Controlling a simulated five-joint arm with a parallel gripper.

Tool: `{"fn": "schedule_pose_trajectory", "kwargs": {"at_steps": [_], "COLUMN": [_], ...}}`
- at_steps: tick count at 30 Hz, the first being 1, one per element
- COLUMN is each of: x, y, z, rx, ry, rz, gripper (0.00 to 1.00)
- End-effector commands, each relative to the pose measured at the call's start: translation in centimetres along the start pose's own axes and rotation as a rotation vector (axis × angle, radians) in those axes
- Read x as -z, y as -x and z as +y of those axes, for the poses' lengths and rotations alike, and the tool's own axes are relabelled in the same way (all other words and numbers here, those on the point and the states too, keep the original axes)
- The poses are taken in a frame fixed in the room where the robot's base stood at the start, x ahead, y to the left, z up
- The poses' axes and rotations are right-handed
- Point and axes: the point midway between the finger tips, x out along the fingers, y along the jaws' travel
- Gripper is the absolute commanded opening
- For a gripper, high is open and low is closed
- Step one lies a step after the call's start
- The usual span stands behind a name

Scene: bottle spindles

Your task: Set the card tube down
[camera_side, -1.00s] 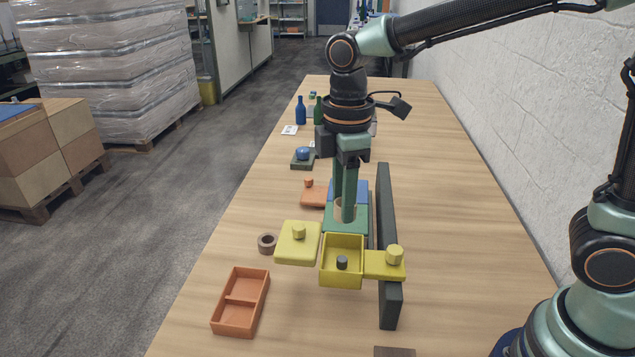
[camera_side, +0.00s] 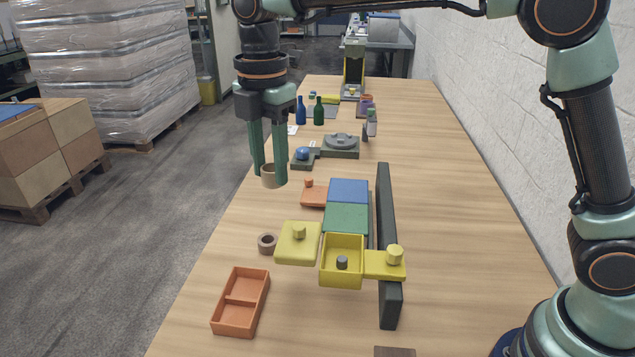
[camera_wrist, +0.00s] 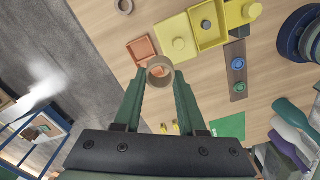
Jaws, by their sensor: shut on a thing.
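The card tube (camera_side: 269,176) is a short tan hollow cylinder. My gripper (camera_side: 270,177) is shut on it, one green finger on each side, and holds it upright near the table's left edge in the side view. It seems to be above the wood, but its height is hard to tell. In the wrist view the tube (camera_wrist: 160,71) shows its round open end between the fingertips (camera_wrist: 160,78), with orange visible through it.
An orange knobbed piece (camera_side: 313,193), blue block (camera_side: 348,190) and green block (camera_side: 346,217) lie to the right. Nearer are a brown ring (camera_side: 267,243), yellow box (camera_side: 342,270) and orange tray (camera_side: 241,302). A long dark wall (camera_side: 387,245) stands right of the blocks.

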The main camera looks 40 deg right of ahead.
Motion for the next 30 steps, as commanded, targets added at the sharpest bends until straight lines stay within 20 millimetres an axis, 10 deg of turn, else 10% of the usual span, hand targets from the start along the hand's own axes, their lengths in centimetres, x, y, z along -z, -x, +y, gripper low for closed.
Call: {"fn": "schedule_pose_trajectory", "kwargs": {"at_steps": [17, 30], "x": [4.4, 4.3], "y": [-6.3, -16.8], "z": [5.1, 5.0], "rx": [0.003, 0.005], "ry": [0.486, 0.483], "rz": [0.000, 0.000], "gripper": [0.00, 0.00]}}
